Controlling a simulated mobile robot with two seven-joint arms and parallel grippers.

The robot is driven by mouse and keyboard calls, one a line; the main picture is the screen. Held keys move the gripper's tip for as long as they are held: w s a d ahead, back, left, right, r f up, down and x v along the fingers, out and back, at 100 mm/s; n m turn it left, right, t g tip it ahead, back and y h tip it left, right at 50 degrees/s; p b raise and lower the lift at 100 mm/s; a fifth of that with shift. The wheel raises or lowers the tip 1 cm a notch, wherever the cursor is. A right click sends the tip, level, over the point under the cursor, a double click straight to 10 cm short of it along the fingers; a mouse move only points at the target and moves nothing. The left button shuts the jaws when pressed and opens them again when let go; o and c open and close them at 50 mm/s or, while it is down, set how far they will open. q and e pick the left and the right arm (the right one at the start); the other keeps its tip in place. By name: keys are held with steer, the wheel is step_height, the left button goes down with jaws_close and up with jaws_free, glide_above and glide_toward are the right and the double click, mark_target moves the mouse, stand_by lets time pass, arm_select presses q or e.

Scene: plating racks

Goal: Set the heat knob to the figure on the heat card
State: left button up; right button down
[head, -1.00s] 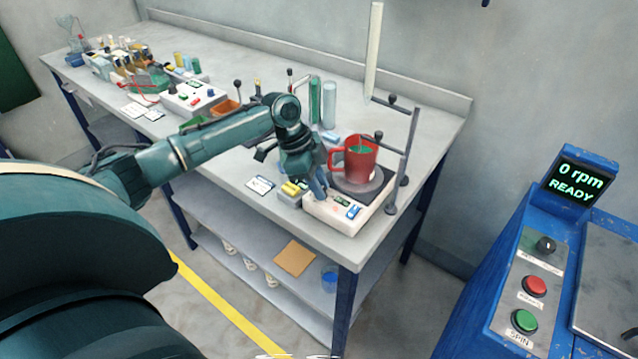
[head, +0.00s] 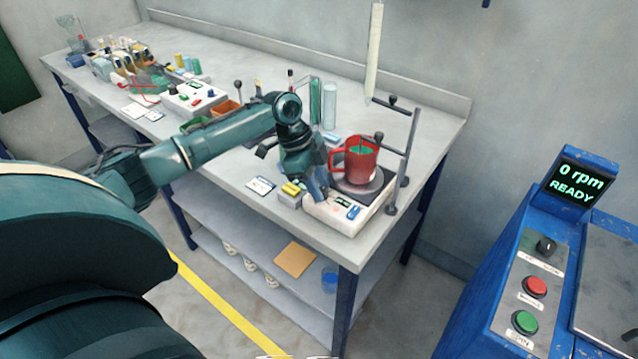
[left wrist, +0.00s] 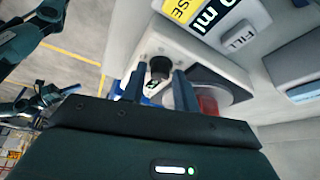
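The white hotplate (head: 337,217) stands at the front right of the bench, with a red mug (head: 362,158) of green liquid on its round plate. Its black knob (left wrist: 160,67) shows in the left wrist view, beyond and between my fingertips. My left gripper (head: 319,188) is at the hotplate's front left edge; in the left wrist view its two fingers (left wrist: 158,88) are apart with nothing held between them. I cannot tell whether they touch the knob; its setting is unclear. A small white card (head: 261,186) lies left of the hotplate; its print is too small to read. My right gripper is not seen.
A grey box with a yellow top (head: 291,191) sits close to my left gripper. A metal stand (head: 405,150) rises behind the mug. A blue machine (head: 500,270) reading 0 rpm READY is at right.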

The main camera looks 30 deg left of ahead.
arm_select(q)
steer(key=shift+r, duration=0.1)
steer(key=b+v, duration=0.1)
steer(key=v, duration=1.2)
steer(key=shift+b, duration=0.35)
steer(key=shift+a, duration=0.1)
